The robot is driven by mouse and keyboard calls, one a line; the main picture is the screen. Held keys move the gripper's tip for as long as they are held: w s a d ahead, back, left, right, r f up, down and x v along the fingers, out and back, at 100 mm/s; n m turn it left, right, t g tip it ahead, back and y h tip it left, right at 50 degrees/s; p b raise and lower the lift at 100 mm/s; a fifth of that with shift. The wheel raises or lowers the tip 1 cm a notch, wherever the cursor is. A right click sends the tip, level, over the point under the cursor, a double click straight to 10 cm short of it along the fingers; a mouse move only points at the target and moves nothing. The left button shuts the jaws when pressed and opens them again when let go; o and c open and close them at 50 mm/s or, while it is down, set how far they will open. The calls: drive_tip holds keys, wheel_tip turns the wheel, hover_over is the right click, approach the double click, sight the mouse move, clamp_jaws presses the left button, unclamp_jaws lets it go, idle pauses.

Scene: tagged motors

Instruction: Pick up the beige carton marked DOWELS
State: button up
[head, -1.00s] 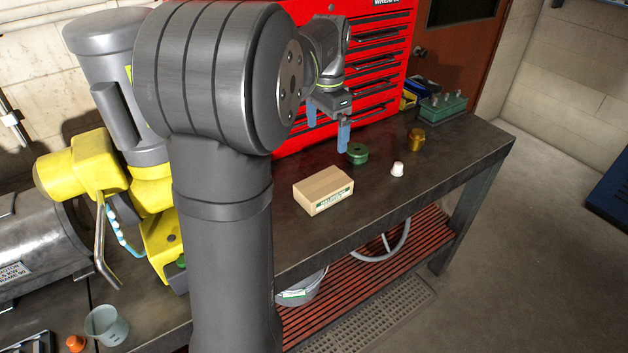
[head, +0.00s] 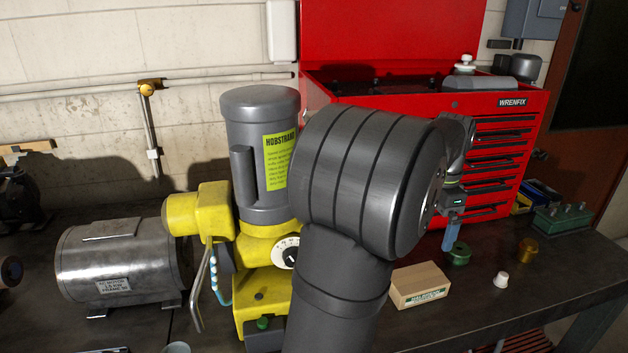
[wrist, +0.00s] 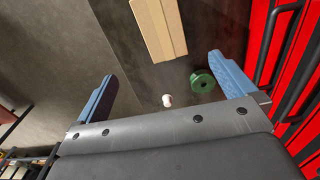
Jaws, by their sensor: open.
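A beige carton (head: 420,282) with a green-and-white label lies on the dark bench, right of my arm in the head view. The lettering is too small to read surely. It also shows at the top of the wrist view (wrist: 158,28), cut by the frame edge, beyond my fingertips. My gripper (head: 452,236) is open and empty, its blue fingers above the bench near the red chest and behind the carton. In the wrist view my gripper (wrist: 163,72) has its two fingers wide apart, with nothing between them held.
A green spool (head: 459,254) sits close to my fingers. A small white piece (head: 501,280) and a brass piece (head: 528,250) stand to the right. The red tool chest (head: 500,150) stands close behind. A yellow-and-grey machine (head: 265,190) and a silver motor (head: 120,262) are on the left.

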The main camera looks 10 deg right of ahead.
drive_tip(key=f, duration=0.2)
hover_over(418, 277)
drive_tip(key=shift+n, duration=0.3)
drive_tip(key=f, duration=1)
drive_tip(key=shift+s+a+f, duration=0.25)
drive_tip(key=shift+s+a, duration=0.05)
drive_tip(key=shift+s, duration=0.05)
drive_tip(key=shift+w+d+f, duration=0.15)
drive_tip(key=shift+f, duration=1.45)
drive_tip(key=shift+w+d+f, duration=0.1)
drive_tip(key=shift+w+f, duration=0.05)
drive_tip(key=shift+f, duration=1.4)
drive_tip(key=c, duration=1.1)
drive_tip(key=shift+c, duration=0.2)
drive_tip(key=shift+r, duration=0.15)
